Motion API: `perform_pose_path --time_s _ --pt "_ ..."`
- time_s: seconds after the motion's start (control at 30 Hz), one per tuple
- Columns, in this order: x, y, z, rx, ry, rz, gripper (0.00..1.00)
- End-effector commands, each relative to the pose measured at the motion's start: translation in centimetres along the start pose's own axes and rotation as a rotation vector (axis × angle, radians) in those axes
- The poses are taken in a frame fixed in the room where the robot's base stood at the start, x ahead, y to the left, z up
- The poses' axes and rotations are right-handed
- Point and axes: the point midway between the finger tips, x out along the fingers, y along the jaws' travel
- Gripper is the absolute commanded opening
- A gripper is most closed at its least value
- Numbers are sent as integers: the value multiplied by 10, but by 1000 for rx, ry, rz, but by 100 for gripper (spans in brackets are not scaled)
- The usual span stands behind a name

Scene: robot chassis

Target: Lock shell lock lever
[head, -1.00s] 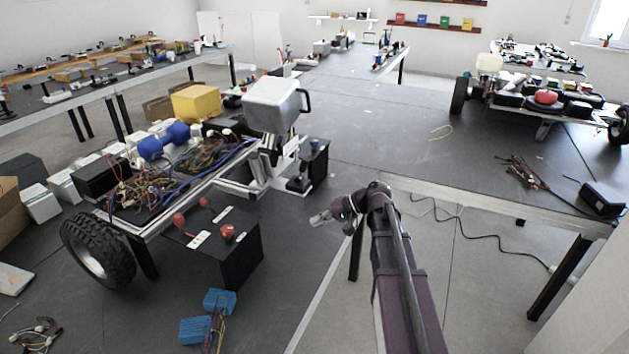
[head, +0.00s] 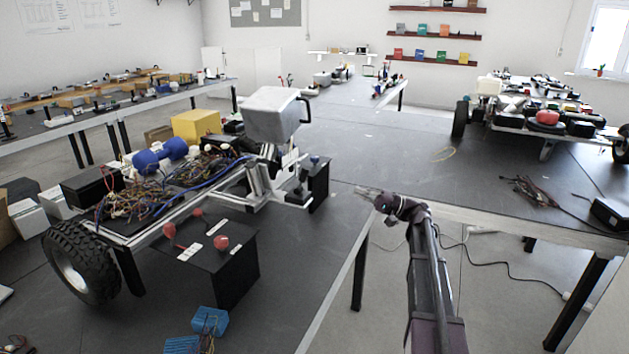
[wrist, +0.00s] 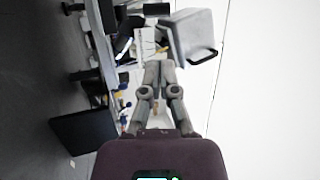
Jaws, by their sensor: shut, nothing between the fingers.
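A chassis (head: 137,238) with open wiring and a black wheel stands on the dark table at left. A grey box-shaped shell (head: 270,113) with a black handle (head: 305,110) sits tilted on its right end; it also shows in the wrist view (wrist: 191,35). Below it, a small dark lever with a bluish knob (head: 314,159) stands by a black panel (head: 319,185). I cannot tell for certain which part is the lock lever. My gripper (head: 362,191) is shut and empty, right of the panel and apart from it. Its fingertips (wrist: 158,66) meet in the wrist view.
A black box (head: 215,260) with red knobs stands at the front of the chassis. Blue blocks (head: 210,320) lie near the front edge. A second chassis (head: 545,120) is on the far right table. The dark tabletop (head: 400,160) behind my gripper is mostly clear.

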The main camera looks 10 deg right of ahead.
Motion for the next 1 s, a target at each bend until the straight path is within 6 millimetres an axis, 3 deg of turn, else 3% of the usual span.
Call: perform_pose_path --time_s 0.47,1.0 --pt "12 -1 0 0 0 3 0" --pt "85 -2 0 0 0 3 0"
